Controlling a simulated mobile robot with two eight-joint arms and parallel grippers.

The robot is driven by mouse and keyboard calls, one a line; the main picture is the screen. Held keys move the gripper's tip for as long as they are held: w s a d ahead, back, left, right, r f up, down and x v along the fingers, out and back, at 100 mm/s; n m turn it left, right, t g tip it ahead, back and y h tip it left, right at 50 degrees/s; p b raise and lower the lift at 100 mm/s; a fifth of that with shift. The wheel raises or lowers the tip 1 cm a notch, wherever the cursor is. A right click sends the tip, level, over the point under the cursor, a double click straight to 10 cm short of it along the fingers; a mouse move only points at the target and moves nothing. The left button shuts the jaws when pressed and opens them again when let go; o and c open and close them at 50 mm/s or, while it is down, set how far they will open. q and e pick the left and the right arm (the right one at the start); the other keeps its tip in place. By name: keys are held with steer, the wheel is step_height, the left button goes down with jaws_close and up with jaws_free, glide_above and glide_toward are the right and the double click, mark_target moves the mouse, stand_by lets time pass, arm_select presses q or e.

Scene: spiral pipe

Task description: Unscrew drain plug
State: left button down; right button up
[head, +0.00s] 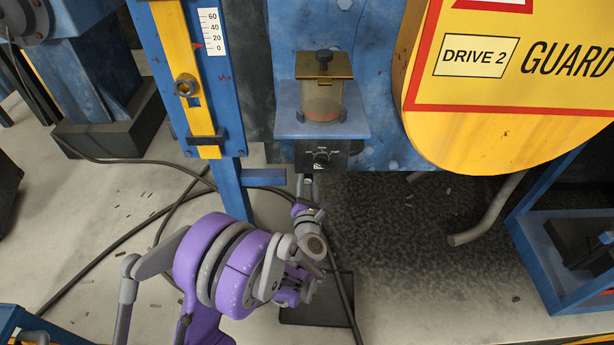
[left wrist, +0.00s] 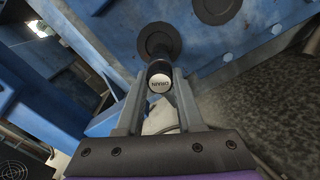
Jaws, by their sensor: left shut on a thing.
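In the head view my left gripper (head: 306,186) reaches up under the black box with a knob, and the plug is hidden there. I cannot tell whether the plug has turned. My right gripper is not in view.
A black pad (head: 318,310) and cables lie on the floor.

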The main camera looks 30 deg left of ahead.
arm_select(q)
steer(key=c, duration=0.8)
jaws_free()
steer(key=shift+o, duration=0.2)
